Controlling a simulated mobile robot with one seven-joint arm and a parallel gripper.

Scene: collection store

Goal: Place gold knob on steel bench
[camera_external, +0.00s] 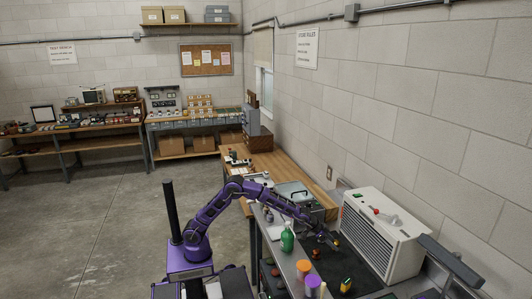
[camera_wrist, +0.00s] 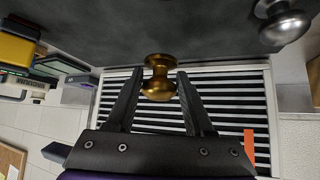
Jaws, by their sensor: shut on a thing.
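My gripper (camera_wrist: 158,92) is shut on the gold knob (camera_wrist: 158,76), which sits between the two dark fingers in the wrist view. The knob's flange is close to a dark surface; I cannot tell whether it touches. In the external view my gripper (camera_external: 328,239) is low over the dark mat (camera_external: 345,268), and the small gold knob (camera_external: 337,242) shows at its tip. The steel bench (camera_external: 287,264) is the grey top under and around this mat, along the right wall.
A silver knob (camera_wrist: 284,24) stands on the dark surface, apart from my gripper. A white slatted unit (camera_external: 385,228) stands close to the right. A green bottle (camera_external: 287,240), orange-topped container (camera_external: 304,268), purple-topped container (camera_external: 312,285) and yellow-and-black item (camera_external: 346,285) stand nearby.

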